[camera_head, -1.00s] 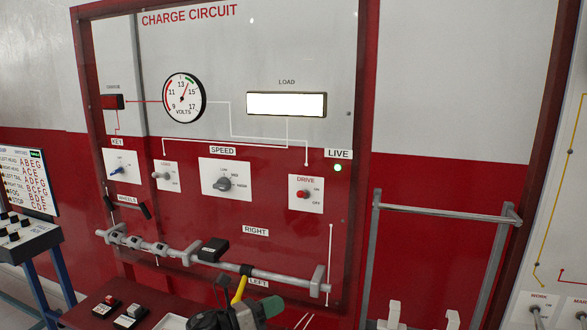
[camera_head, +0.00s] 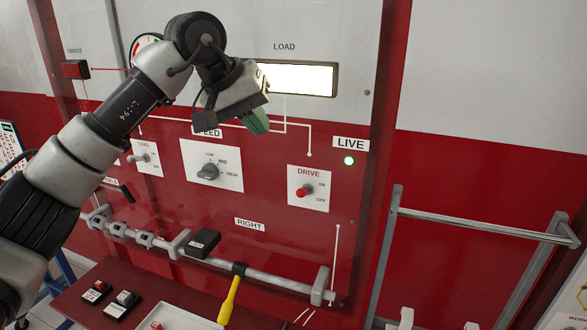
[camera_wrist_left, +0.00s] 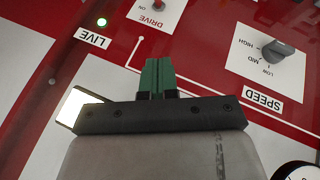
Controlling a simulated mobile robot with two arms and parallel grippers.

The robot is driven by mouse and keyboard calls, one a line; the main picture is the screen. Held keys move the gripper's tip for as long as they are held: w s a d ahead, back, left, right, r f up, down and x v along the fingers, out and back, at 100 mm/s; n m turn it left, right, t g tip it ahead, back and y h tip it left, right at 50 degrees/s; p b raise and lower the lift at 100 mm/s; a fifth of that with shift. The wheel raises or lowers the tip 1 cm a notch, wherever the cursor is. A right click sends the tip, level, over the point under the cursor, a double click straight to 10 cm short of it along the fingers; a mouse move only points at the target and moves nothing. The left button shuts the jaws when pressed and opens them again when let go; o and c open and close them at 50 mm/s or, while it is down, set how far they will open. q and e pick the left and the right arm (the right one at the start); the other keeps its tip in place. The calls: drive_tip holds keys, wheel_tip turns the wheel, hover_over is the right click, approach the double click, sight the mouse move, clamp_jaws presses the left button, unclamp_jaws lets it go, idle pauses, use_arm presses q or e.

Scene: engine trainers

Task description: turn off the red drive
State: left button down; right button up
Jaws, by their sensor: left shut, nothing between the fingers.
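The red drive switch (camera_head: 305,190) sits on a white plate labelled DRIVE, with ON and OFF marks, at the lower right of the panel. Its lever's exact position is too small to tell. In the left wrist view the red drive knob (camera_wrist_left: 158,4) is cut by the top edge. My left gripper (camera_head: 258,124), with green fingertips, is up and left of the switch, in front of the panel and apart from it. It is shut and empty; the closed fingers also show in the left wrist view (camera_wrist_left: 157,76). My right gripper is not in view.
The green LIVE light (camera_head: 349,160) is lit above the drive plate. The grey speed knob (camera_head: 208,172) is left of it. A horizontal bar (camera_head: 285,283) with a black block (camera_head: 203,243) runs below. A metal rail (camera_head: 480,226) stands right of the panel.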

use_arm(q)
drive_tip(key=p, duration=0.4)
hover_over(304, 192)
drive_tip(key=w+a, duration=0.2)
drive_tip(key=a, duration=0.1)
wheel_tip(304, 192, down, 8)
drive_tip(key=shift+w+a+f, duration=0.1)
drive_tip(key=shift+w+f, duration=0.05)
drive_tip(key=shift+f, duration=0.05)
drive_tip(key=shift+s+d+f+p, duration=0.2)
drive_tip(key=shift+s+f+p, duration=0.15)
drive_tip(key=shift+f, duration=0.2)
drive_tip(key=shift+s+d+f+p, duration=0.2)
drive_tip(key=shift+f+p, duration=0.1)
drive_tip(key=shift+f, duration=0.2)
drive_tip(key=shift+s+d+f, duration=0.1)
drive_tip(key=shift+s+f, duration=0.2)
drive_tip(key=shift+f, duration=0.25)
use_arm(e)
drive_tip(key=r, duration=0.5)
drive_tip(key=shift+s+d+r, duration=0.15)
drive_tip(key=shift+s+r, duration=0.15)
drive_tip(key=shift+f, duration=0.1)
